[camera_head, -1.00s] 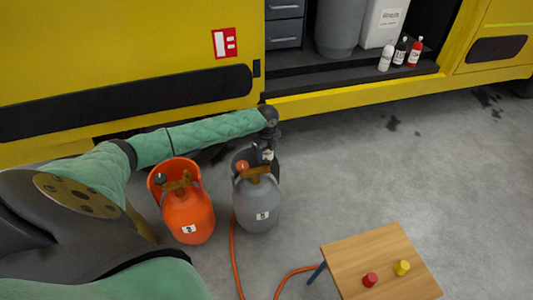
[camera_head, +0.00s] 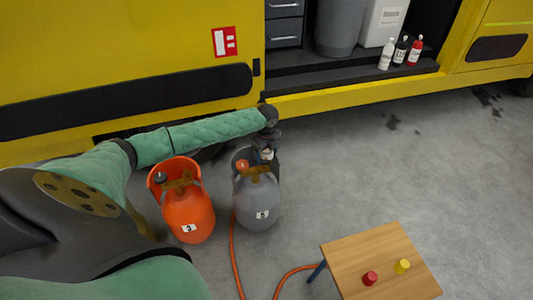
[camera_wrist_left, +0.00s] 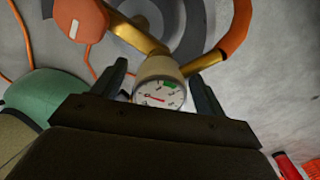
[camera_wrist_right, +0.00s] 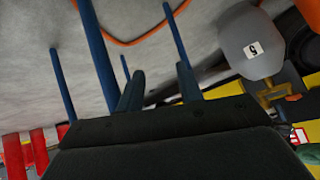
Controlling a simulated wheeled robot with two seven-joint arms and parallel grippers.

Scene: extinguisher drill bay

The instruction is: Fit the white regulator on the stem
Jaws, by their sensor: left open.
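The white regulator (camera_wrist_left: 158,67), with its round gauge (camera_wrist_left: 160,95) facing the camera, is between the spread fingers of my left gripper (camera_wrist_left: 159,72) in the left wrist view. A gap shows beside it. In the head view the regulator (camera_head: 266,155) is small, at the top of the grey cylinder (camera_head: 257,205), and my left gripper (camera_head: 268,147) is just above and around it. The regulator stands by the cylinder's brass valve (camera_head: 255,173); the stem is hidden, so I cannot tell how it is seated. My right gripper (camera_wrist_right: 160,70) is open and empty.
An orange cylinder (camera_head: 187,215) stands just left of the grey one. An orange hose (camera_head: 233,250) runs along the floor. A small wooden table (camera_head: 375,258) at lower right bears a red cap (camera_head: 370,278) and a yellow cap (camera_head: 402,266). A yellow vehicle (camera_head: 120,60) stands behind.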

